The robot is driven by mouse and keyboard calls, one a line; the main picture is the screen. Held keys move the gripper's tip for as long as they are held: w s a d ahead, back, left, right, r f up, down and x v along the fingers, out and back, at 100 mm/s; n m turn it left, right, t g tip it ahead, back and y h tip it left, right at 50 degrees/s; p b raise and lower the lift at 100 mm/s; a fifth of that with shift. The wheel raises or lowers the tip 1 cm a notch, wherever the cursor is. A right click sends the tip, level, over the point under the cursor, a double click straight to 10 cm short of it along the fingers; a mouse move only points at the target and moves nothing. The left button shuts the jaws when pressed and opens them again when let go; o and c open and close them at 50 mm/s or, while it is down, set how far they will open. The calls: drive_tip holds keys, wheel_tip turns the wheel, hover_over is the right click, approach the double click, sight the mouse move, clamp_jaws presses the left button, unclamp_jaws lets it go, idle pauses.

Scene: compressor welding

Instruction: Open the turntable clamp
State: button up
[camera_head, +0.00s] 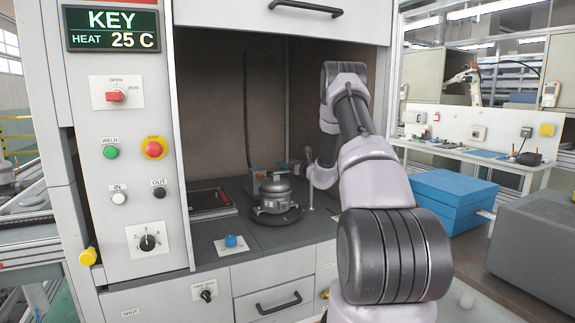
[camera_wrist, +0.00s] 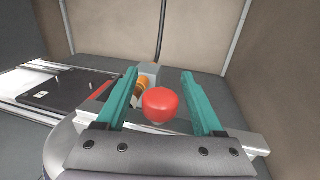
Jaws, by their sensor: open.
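The grey compressor (camera_head: 272,192) stands upright on the dark round turntable (camera_head: 294,215) inside the cabinet bay. In the wrist view, a red ball knob (camera_wrist: 160,104), apparently the clamp's handle end, sits between the two teal fingers of my gripper (camera_wrist: 159,75). The fingers are apart, with a visible gap on each side of the knob. An orange and grey part (camera_wrist: 146,80) shows behind the knob. In the head view, my gripper (camera_head: 300,162) is small, just right of and above the compressor. The clamp's lever and jaw cannot be made out clearly.
A dark plate in a metal frame (camera_head: 209,201) lies left of the turntable. A blue knob (camera_head: 231,241) is on the front worktop. The cabinet's control panel (camera_head: 128,170) stands at left. A blue box (camera_head: 449,197) stands outside, right of my arm.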

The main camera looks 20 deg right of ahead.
clamp_jaws()
idle(1.3)
